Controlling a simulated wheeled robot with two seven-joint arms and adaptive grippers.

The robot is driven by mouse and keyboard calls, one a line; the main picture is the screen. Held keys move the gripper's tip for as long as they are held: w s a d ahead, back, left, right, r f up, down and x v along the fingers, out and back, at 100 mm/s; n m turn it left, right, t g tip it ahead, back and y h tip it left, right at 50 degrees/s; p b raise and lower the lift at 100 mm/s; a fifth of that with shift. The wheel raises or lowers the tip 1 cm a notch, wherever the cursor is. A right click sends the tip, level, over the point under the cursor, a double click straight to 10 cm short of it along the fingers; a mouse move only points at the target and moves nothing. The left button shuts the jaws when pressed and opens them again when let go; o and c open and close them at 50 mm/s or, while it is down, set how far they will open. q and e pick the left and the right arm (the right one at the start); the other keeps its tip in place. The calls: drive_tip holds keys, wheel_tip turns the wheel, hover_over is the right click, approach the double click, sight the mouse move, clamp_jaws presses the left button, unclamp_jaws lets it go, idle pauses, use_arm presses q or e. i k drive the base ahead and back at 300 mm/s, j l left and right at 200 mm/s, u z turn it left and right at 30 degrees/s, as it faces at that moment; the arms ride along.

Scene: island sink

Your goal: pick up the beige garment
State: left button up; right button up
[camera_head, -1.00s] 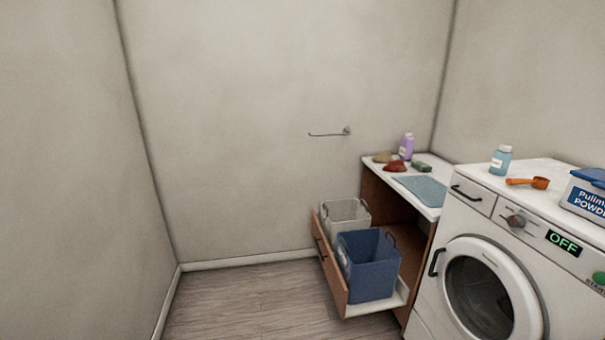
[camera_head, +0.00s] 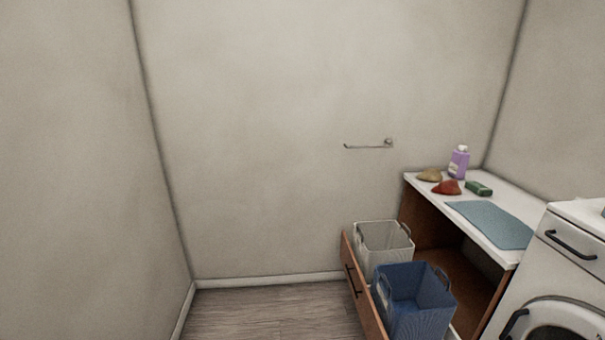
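The beige garment (camera_head: 429,175) is a small crumpled heap at the back left corner of the white countertop (camera_head: 500,249). A red garment (camera_head: 447,187) lies just in front of it, to its right. Neither of my grippers shows in the head view, so their state is hidden.
A purple bottle (camera_head: 459,162), a green block (camera_head: 479,188) and a blue mat (camera_head: 491,223) are on the counter. A pulled-out drawer (camera_head: 359,285) holds a white basket (camera_head: 383,245) and a blue basket (camera_head: 415,302). A washing machine (camera_head: 575,262) stands at right. The floor (camera_head: 270,315) at left is clear.

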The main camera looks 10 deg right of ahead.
sight(431, 175)
drive_tip(key=i+z, duration=0.1)
drive_tip(key=i, duration=0.7)
drive_tip(key=i+j+z, duration=0.1)
drive_tip(key=i+z, duration=0.3)
drive_tip(key=i+j+z, duration=0.25)
drive_tip(key=z, duration=0.15)
drive_tip(key=i+j+z, duration=0.2)
drive_tip(key=z, duration=0.25)
drive_tip(key=i+j+z, duration=0.25)
drive_tip(key=z, duration=0.2)
drive_tip(key=i+j+z, duration=0.15)
drive_tip(key=j+z, duration=0.3)
drive_tip(key=i+j+z, duration=0.1)
drive_tip(key=j+z, duration=0.6)
drive_tip(key=j, duration=0.15)
drive_tip(key=j+z, duration=0.25)
drive_tip(key=j, duration=0.15)
